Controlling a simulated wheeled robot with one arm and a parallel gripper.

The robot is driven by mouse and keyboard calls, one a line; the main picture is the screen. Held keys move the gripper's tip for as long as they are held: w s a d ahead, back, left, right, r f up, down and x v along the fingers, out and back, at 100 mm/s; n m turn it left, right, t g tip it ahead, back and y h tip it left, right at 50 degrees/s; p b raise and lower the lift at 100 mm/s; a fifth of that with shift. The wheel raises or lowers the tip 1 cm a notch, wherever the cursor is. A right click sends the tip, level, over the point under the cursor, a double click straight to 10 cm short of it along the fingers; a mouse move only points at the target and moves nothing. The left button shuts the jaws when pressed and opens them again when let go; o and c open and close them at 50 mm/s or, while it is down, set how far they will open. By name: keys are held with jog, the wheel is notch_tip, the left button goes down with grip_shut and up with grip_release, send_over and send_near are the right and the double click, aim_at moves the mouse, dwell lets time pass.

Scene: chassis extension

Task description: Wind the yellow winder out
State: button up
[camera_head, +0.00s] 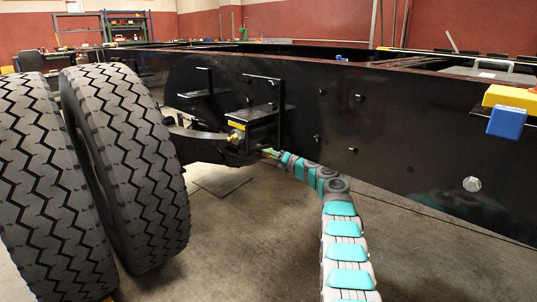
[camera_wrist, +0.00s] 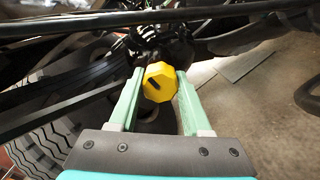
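The yellow winder (camera_wrist: 159,82) is a faceted knob with a dark slot, in the upper middle of the wrist view. My gripper (camera_wrist: 160,78) has one green finger on each side of it. The winder fills the gap between the fingertips and both fingers appear to touch it. In the head view my gripper (camera_head: 270,153) reaches in from below, just under a black bracket on the chassis rail.
The black chassis rail (camera_head: 400,125) runs above and behind my arm. Two large tyres (camera_head: 130,165) stand at the left. A yellow and blue block (camera_head: 507,122) sits on the rail at the right. The concrete floor below is mostly clear.

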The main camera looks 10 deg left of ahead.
grip_shut()
jog(key=shift+n, duration=0.4)
